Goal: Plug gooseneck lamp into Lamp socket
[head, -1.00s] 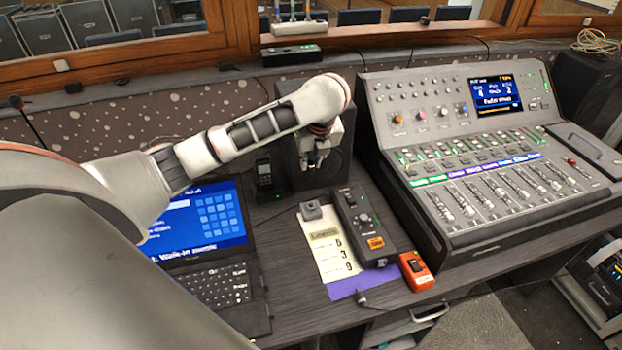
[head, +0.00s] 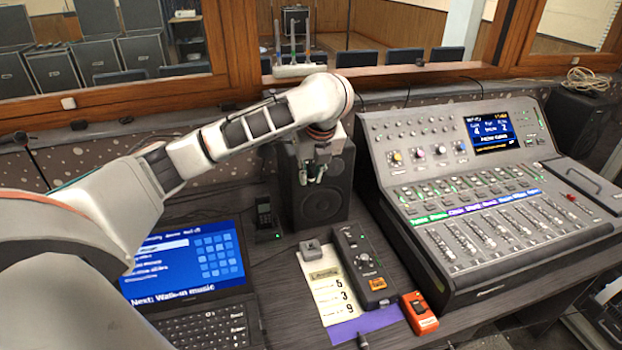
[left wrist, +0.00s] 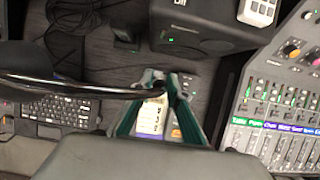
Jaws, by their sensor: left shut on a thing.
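My left gripper (head: 314,172) hangs in front of the black speaker in the head view, above the desk. In the left wrist view its green-sided fingers (left wrist: 160,88) are closed on a thin black curved stem, which I take to be the gooseneck lamp (left wrist: 80,88). The stem runs from the fingertips out to the left edge. In the head view the lamp is mostly hidden by my arm. I cannot make out the Lamp socket. My right gripper is not in view.
The speaker (head: 325,200) stands behind the gripper. A laptop (head: 190,262), a small black controller (head: 362,265), a paper note (head: 330,290) and an orange box (head: 419,312) lie on the desk below. A wooden window ledge (head: 370,72) runs along the back.

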